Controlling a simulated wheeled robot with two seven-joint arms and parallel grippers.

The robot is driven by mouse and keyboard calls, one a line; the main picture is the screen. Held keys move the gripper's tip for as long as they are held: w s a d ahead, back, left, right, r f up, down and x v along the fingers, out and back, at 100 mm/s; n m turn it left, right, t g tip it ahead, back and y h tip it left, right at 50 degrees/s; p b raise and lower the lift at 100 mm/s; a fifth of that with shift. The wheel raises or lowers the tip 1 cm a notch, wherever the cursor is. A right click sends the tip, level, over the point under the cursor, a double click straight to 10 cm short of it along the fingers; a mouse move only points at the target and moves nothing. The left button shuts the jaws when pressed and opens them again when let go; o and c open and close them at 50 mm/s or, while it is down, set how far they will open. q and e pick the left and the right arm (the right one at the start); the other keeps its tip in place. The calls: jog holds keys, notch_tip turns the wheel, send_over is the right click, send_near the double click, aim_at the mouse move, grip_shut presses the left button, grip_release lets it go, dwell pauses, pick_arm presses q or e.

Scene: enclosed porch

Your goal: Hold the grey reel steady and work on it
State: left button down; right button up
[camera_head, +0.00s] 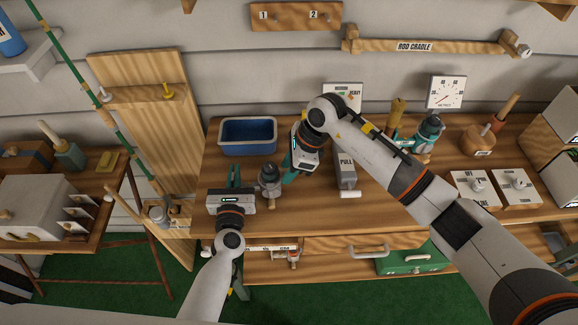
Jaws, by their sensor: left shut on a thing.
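The grey reel (269,180) stands on the wooden bench, between my two grippers. My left gripper (234,174) is at its left, with its teal fingers close together and pointing away from me. It is shut on the grey reel, but the point of contact is hard to see. My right gripper (289,178) reaches down from the upper right, with its teal fingers just right of the reel. Its housing hides much of the fingers, so I cannot tell whether they are apart or whether they touch the reel.
A blue tray (248,150) lies behind the reel. A grey block marked PULL (346,172) stands to the right. A green rod (89,81) leans at the left.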

grip_shut()
jog(key=f+y, duration=0.1)
jog(key=y, duration=0.1)
jog(key=d+f+y, duration=0.1)
jog(key=y, duration=0.1)
jog(key=shift+d+g, duration=0.1)
jog(key=shift+g, duration=0.2)
jog(key=shift+w+d+f+y, duration=0.1)
jog(key=shift+f+y, duration=0.5)
jog(key=shift+y, duration=0.7)
jog(key=shift+f+y, duration=0.6)
jog(key=shift+y, duration=0.7)
jog(key=shift+o, duration=0.4)
grip_release()
